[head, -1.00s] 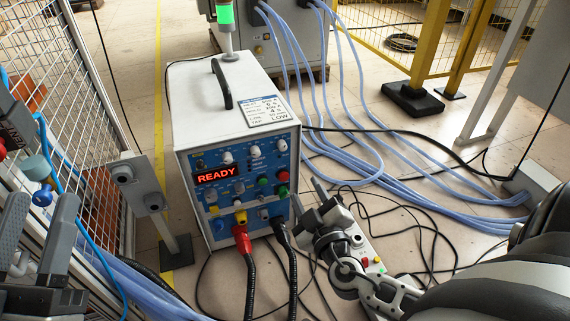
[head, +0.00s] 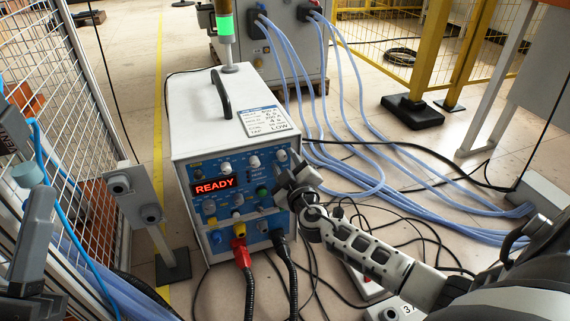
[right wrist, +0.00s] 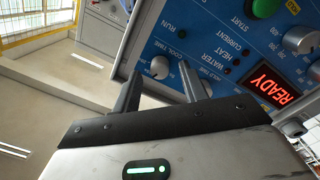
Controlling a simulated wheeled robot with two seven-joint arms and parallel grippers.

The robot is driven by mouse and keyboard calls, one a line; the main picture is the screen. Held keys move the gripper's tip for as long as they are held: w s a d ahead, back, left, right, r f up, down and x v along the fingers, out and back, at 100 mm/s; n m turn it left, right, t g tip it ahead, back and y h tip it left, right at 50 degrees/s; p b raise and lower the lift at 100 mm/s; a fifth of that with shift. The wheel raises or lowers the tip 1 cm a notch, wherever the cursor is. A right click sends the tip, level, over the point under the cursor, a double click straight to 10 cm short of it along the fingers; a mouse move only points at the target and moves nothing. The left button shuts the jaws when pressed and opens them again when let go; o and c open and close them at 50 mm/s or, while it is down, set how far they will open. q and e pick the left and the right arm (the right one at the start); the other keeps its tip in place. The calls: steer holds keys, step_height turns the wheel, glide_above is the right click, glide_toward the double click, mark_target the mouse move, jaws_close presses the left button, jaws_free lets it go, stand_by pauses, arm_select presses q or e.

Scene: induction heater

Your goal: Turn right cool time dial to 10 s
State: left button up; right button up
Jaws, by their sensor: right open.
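The induction heater (head: 222,115) is a white box with a blue front panel and a lit red READY display (head: 214,186). The right cool time dial (right wrist: 160,67) is a small grey knob near the panel edge in the right wrist view; in the head view it is the top right knob (head: 281,155). My right gripper (head: 286,176) is at the panel's right side. In the right wrist view it (right wrist: 158,90) is open, with the dial showing between its fingers and apart from them. My left gripper (head: 30,240) is partly in view at the lower left, its opening unclear.
A green START button (right wrist: 262,8) is on the panel. A grey post with buttons (head: 135,195) stands left of the heater, beside a mesh fence (head: 85,150). Blue hoses (head: 345,170) run along the floor at right.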

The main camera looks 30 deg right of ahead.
arm_select(q)
steer(key=shift+s+r+m, duration=0.15)
steer(key=shift+r+m, duration=0.15)
steer(key=shift+m, duration=0.1)
arm_select(e)
steer(key=shift+w+d, duration=0.15)
steer(key=shift+w, duration=0.25)
jaws_close()
arm_select(q)
steer(key=shift+f, duration=0.1)
arm_select(e)
steer(key=shift+n, duration=0.7)
steer(key=n, duration=0.3)
arm_select(q)
steer(key=shift+s+d+r+m+h, duration=0.15)
steer(key=shift+r+m+h, duration=0.15)
steer(key=shift+m+h, duration=0.3)
arm_select(e)
steer(key=n, duration=0.4)
steer(key=shift+n, duration=0.4)
